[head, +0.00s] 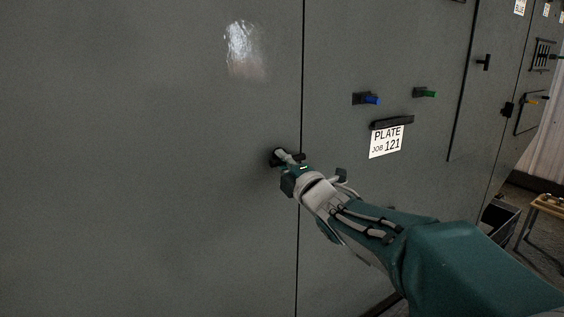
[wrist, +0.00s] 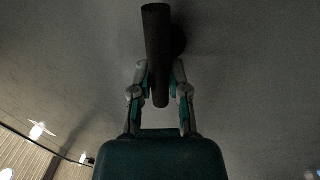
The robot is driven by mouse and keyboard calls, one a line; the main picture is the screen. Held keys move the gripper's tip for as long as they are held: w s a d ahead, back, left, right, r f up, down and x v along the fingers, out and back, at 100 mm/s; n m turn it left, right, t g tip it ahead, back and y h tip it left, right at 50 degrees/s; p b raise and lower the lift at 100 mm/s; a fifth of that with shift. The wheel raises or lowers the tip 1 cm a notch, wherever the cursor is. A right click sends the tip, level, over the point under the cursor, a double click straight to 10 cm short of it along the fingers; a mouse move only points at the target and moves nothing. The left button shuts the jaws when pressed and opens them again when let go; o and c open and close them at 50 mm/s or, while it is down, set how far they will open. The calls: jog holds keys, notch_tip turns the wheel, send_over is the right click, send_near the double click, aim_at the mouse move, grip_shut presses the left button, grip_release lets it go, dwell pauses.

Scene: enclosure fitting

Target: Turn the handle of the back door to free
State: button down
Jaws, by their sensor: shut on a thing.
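A dark bar handle (head: 274,158) is on the large grey door panel (head: 150,180), just left of the vertical seam in the head view. My gripper (head: 286,161) is at the handle and hides most of it. In the wrist view the handle (wrist: 157,35) is a dark bar running up and down the picture, with its mount behind its upper part. My gripper's fingers (wrist: 160,88) are closed on both sides of its lower part. The handle's exact angle on the door is hard to tell in the head view.
Right of the seam are a blue knob (head: 370,100), a green knob (head: 428,93) and a white label reading "PLATE JOB 121" (head: 386,141) under a dark bar. Further right are another black handle (head: 484,62) and a wooden stool or table (head: 548,204).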

jog(key=shift+f, duration=0.35)
jog(key=c, duration=0.6)
grip_release()
jog(key=shift+w+a, duration=0.1)
jog(key=shift+r, duration=0.1)
jog(key=v, duration=1.2)
